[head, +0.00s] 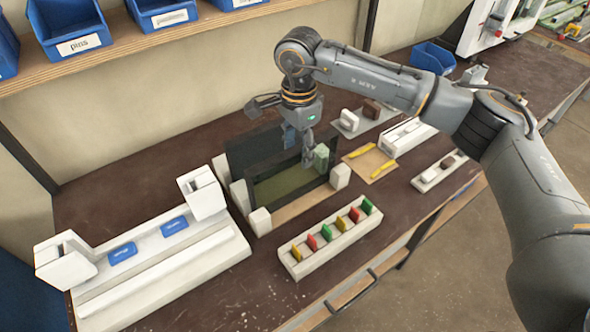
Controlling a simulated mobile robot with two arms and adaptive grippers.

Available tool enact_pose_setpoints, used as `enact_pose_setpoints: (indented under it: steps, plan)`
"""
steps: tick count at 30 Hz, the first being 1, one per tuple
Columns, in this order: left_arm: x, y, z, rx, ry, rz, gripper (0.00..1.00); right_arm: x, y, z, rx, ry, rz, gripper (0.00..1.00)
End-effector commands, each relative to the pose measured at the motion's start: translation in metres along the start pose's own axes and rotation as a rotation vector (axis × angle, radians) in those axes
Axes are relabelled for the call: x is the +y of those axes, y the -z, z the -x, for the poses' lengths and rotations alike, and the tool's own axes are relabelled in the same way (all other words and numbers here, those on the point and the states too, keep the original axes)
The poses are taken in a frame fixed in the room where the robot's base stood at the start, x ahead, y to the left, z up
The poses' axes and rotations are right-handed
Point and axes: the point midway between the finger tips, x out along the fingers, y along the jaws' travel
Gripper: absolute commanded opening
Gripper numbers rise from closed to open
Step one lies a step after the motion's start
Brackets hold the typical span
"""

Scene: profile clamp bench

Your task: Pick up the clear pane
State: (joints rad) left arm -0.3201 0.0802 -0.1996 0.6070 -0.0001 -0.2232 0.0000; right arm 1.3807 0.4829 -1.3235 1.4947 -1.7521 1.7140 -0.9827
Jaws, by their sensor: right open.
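A greenish, see-through pane (285,186) with a dark border stands upright in a low rack with white end blocks (260,221). I take it to be the clear pane. A dark panel (240,153) stands upright behind it. My right gripper (299,150) points down over the rack, close to the pane's top edge towards the right. It is open, and I see nothing between its fingers. I cannot tell whether a finger touches the pane. A pale green block (321,157) is just right of the fingers. My left gripper is not in view.
A white clamp fixture (165,262) with blue labels lies at the left. A white holder (330,240) with several coloured tabs stands in front of the rack. Yellow pieces lie on a tan mat (370,166) to the right. Blue bins (66,25) sit on a shelf behind.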

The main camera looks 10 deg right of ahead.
Motion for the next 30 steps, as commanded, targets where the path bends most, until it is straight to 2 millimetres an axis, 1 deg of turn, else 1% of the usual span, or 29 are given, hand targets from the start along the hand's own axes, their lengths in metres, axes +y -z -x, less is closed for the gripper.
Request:
enact_pose_setpoints:
  steps: [2,4,8,10,12,15,18,25,26,27,29,30]
  plan:
    - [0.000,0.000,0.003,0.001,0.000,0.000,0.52,0.000,0.000,-0.008,0.000,-0.002,-0.001,0.49]
    - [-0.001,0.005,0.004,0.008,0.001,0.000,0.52,0.000,0.000,-0.012,0.000,0.000,-0.001,0.49]
    - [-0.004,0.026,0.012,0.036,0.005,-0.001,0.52,-0.001,-0.001,-0.021,0.000,-0.004,-0.002,0.49]
    - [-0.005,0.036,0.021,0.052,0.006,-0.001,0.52,-0.002,-0.003,-0.030,-0.001,-0.005,-0.002,0.49]
    - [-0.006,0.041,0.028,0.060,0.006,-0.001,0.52,-0.004,-0.005,-0.041,-0.001,-0.005,-0.002,0.49]
    - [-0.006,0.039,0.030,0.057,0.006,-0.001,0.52,-0.005,-0.004,-0.056,0.000,-0.003,-0.001,0.49]
    - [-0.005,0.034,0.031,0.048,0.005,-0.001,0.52,-0.005,-0.004,-0.063,0.000,0.000,-0.002,0.49]
    - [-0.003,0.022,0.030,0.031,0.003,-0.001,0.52,-0.005,-0.004,-0.065,0.001,0.001,-0.001,0.49]
    - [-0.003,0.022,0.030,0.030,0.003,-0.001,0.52,-0.005,-0.004,-0.065,0.001,0.001,-0.001,0.43]
    - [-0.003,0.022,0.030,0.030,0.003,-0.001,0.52,-0.005,-0.004,-0.065,0.001,0.001,-0.001,0.35]
    - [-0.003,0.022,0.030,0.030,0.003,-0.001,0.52,-0.005,-0.004,-0.065,0.000,0.001,-0.001,0.23]
    - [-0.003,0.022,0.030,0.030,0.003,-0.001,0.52,-0.005,-0.004,-0.065,0.000,0.001,-0.001,0.14]
